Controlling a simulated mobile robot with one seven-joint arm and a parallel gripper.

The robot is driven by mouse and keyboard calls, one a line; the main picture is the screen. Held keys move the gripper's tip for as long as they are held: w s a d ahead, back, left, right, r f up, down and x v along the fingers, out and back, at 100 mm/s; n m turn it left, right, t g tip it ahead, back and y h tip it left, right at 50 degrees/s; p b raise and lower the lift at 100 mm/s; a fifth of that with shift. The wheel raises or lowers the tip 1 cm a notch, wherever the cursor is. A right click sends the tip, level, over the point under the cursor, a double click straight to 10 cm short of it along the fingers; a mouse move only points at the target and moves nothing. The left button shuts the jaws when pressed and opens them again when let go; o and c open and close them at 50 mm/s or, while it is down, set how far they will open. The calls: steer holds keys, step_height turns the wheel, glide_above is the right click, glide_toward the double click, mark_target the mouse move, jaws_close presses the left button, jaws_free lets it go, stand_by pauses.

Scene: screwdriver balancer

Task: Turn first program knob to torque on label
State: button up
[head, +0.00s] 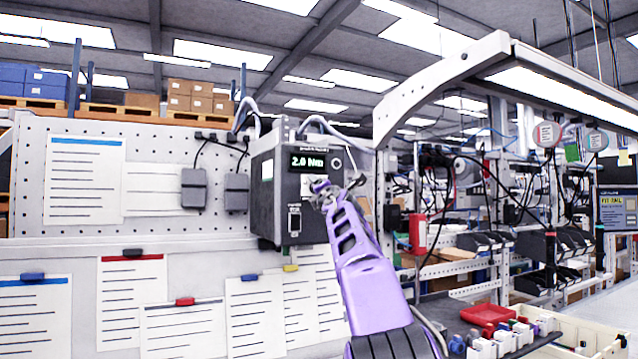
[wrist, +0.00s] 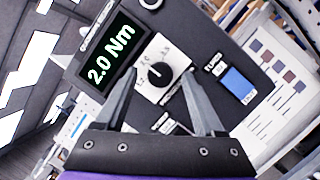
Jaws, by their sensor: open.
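A dark controller box (head: 266,205) hangs on the pegboard, its lit display (head: 308,162) reading 2.0 Nm. The display (wrist: 107,55) also shows large in the wrist view. To its right there, a round black knob (wrist: 157,75) sits on a white dial plate with small numbers around it. Its exact pointer setting is too small to tell. My gripper (head: 323,188) is in front of the box and hides the knob in the head view. In the wrist view my open gripper (wrist: 160,80) has one finger on each side of the knob; contact cannot be told.
A blue-faced element (wrist: 239,84) with a small label is on the panel right of the knob. Paper sheets (head: 130,290) cover the board below and left. A curved lamp frame (head: 440,75) arches right of the box. A parts tray (head: 560,345) stands lower right.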

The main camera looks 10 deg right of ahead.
jaws_close()
stand_by(0.4)
steer(key=shift+f+n, duration=0.1)
steer(key=shift+n, duration=0.2)
steer(key=shift+w+d+n+y, duration=0.1)
steer(key=shift+n+y, duration=0.85)
steer(key=shift+n, duration=1.2)
steer(key=shift+s+d+n+y, duration=0.15)
steer(key=shift+n+y, duration=0.75)
steer(key=shift+n, duration=1.3)
steer(key=shift+w+d+n+y, duration=0.15)
steer(key=shift+n+y, duration=0.8)
steer(key=shift+n, duration=1.5)
